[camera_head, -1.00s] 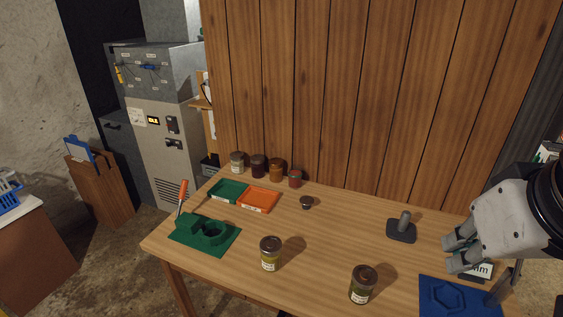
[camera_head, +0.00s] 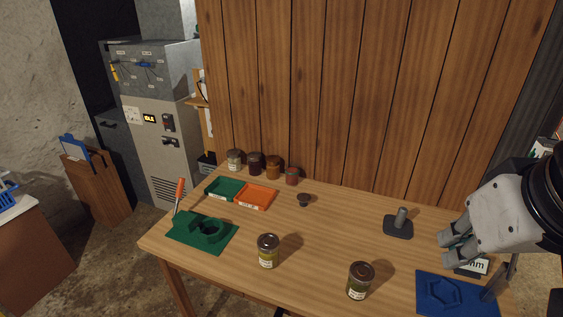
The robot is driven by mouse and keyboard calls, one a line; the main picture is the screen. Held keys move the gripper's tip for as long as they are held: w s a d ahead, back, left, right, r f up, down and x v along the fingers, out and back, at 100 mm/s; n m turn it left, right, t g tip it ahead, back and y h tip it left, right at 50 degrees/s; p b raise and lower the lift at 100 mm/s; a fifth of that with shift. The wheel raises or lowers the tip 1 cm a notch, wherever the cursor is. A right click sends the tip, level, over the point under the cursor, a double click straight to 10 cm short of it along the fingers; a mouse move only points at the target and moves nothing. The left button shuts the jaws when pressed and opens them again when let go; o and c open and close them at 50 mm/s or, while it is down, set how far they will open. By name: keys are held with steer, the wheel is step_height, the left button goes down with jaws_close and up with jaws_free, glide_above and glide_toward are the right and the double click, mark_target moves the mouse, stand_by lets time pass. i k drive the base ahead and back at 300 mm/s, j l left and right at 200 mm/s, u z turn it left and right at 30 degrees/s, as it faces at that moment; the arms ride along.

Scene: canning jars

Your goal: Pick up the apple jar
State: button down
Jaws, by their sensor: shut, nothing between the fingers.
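Two jars with dark lids and greenish-yellow contents stand upright at the front of the wooden table: one near the middle (camera_head: 268,252), one further right (camera_head: 359,281). Several more jars stand in a row at the back left: a pale one (camera_head: 234,161), a dark one (camera_head: 255,164), an amber one (camera_head: 273,168) and a smaller red one (camera_head: 292,177). The labels are too small to read, so I cannot tell which is the apple jar. My gripper (camera_head: 447,249) is at the right side, shut and empty, apart from every jar.
A green tray (camera_head: 214,194) and an orange tray (camera_head: 247,205) lie left of a small dark cup (camera_head: 304,201). A green fixture (camera_head: 190,242) sits at the left edge. A dark stand (camera_head: 398,230) and a blue fixture (camera_head: 447,308) are near my gripper. The table's middle is clear.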

mark_target(269, 255)
steer(key=i+l+u, duration=0.3)
steer(key=l+u, duration=0.15)
steer(key=i+l+u, duration=0.2)
steer(key=l, duration=0.25)
steer(key=k, duration=0.05)
